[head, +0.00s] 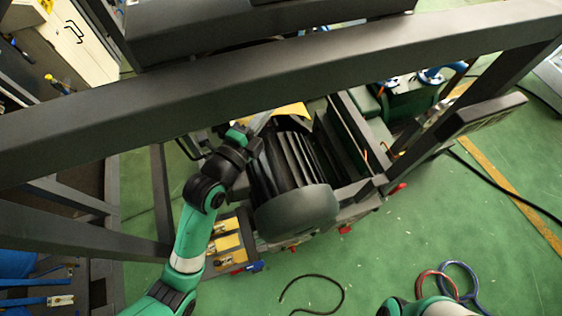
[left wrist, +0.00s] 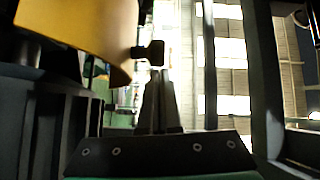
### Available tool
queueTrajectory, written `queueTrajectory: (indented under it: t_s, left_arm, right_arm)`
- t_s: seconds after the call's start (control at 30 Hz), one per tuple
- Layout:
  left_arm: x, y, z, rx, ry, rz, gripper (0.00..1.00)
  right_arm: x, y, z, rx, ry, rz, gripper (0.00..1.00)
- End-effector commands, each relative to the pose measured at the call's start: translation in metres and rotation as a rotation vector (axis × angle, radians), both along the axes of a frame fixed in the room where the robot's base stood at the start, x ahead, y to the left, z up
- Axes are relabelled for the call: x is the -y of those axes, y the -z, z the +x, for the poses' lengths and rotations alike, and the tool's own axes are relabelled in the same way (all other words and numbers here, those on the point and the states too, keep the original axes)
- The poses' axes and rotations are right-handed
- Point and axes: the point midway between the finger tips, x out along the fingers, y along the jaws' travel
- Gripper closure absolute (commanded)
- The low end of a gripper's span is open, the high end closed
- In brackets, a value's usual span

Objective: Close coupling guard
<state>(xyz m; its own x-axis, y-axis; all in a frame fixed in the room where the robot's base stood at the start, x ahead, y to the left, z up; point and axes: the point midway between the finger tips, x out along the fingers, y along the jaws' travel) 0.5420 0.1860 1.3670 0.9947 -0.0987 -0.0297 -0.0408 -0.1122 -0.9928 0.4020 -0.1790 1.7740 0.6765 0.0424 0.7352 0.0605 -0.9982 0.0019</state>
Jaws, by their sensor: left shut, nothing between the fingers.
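The yellow coupling guard (head: 292,110) shows partly in the head view, behind the dark ribbed motor (head: 296,170) and below a thick grey beam. In the left wrist view the guard (left wrist: 85,32) fills the upper left as a curved yellow cover, with a small black knob (left wrist: 149,53) on its right edge. My left gripper (left wrist: 161,74) is shut and empty, its fingertips close to the knob; I cannot tell whether they touch. In the head view my left wrist is beside the motor, and its fingertips are not clear. My right gripper is out of the head view; only part of that arm shows.
Grey frame beams (head: 270,75) cross above the motor and stand at both sides. Yellow-topped blocks (head: 226,243) sit left of the motor. A black cable (head: 318,279) and red and blue hoses (head: 460,280) lie on the green floor. Open floor lies at the lower right.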

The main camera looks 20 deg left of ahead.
Motion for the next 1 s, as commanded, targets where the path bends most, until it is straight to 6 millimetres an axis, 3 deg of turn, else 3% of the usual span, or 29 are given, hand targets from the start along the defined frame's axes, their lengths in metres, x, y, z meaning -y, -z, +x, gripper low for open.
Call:
queueTrajectory:
  t_s: [0.17, 0.4, 0.6, 1.0]
  left_arm:
    - [0.025, -0.009, -0.008, 0.0, 0.007, 0.001, 1.0]
    - [0.017, -0.004, -0.07, 0.002, 0.001, -0.001, 1.0]
    - [0.014, -0.006, -0.102, 0.001, 0.001, -0.001, 1.0]
    - [0.013, -0.008, -0.108, 0.001, 0.002, -0.001, 1.0]
  right_arm:
    - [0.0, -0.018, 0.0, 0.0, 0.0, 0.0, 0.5]
    - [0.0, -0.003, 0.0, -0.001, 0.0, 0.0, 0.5]
    - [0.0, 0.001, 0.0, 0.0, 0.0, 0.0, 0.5]
    - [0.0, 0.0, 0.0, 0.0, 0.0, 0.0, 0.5]
